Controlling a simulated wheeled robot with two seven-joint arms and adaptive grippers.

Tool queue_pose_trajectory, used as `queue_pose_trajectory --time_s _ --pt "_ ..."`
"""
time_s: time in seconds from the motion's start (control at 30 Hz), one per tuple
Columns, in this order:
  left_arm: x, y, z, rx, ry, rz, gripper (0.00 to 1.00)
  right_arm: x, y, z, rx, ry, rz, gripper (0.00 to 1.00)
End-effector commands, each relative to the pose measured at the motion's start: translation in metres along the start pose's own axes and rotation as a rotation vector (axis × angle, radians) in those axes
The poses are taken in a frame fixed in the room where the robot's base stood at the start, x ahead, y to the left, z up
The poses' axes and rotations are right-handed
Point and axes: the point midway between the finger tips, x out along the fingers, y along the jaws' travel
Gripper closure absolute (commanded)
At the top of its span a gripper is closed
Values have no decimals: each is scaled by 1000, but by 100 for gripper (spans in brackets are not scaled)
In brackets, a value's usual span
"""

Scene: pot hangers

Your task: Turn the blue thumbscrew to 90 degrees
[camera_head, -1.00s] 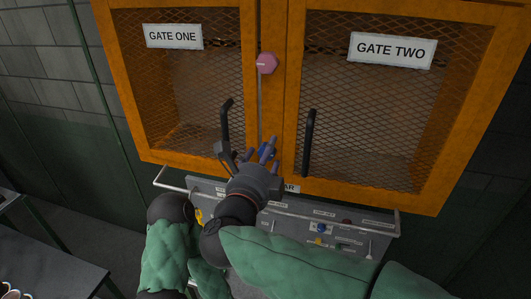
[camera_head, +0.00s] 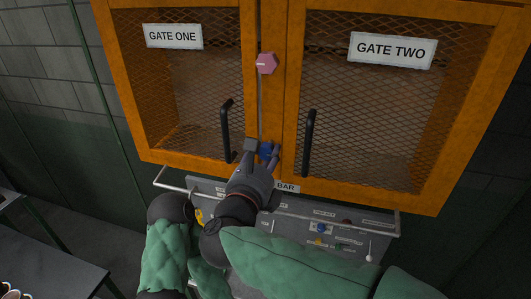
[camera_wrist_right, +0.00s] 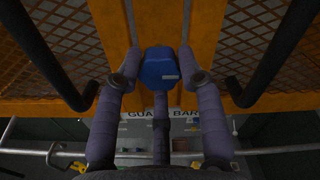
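The blue thumbscrew (camera_head: 265,149) sits low on the orange frame between the two mesh doors, partly hidden by my right gripper in the head view. In the right wrist view the blue thumbscrew (camera_wrist_right: 160,67) shows as a faceted knob with a small pale mark. My right gripper (camera_head: 262,153) is at the thumbscrew from below. In the wrist view, two fingers of the right gripper (camera_wrist_right: 160,76) stand left and right of the knob with visible gaps, and a third lies below it. The gripper looks open.
A pink hexagonal knob (camera_head: 266,63) is higher on the frame. Black handles flank the gripper, one on the left door (camera_head: 225,130) and one on the right door (camera_head: 309,143). A grey panel (camera_head: 350,237) with a rail and small controls lies below. A dark table (camera_head: 50,265) is at lower left.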

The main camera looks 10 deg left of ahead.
Motion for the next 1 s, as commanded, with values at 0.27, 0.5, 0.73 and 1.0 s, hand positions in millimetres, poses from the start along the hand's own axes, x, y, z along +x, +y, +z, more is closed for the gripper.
queue_pose_trajectory --time_s 0.27,0.5,0.73,1.0 --pt "0 0 0 0 0 0 39 0 0 0 -26 0 1 100" --pt "0 0 0 0 0 0 39 0 0 0 -274 0 1 100" --pt "0 0 0 0 0 0 39 0 1 -1 -536 1 2 100" --pt "0 0 0 0 0 0 39 0 0 0 -838 0 1 100"
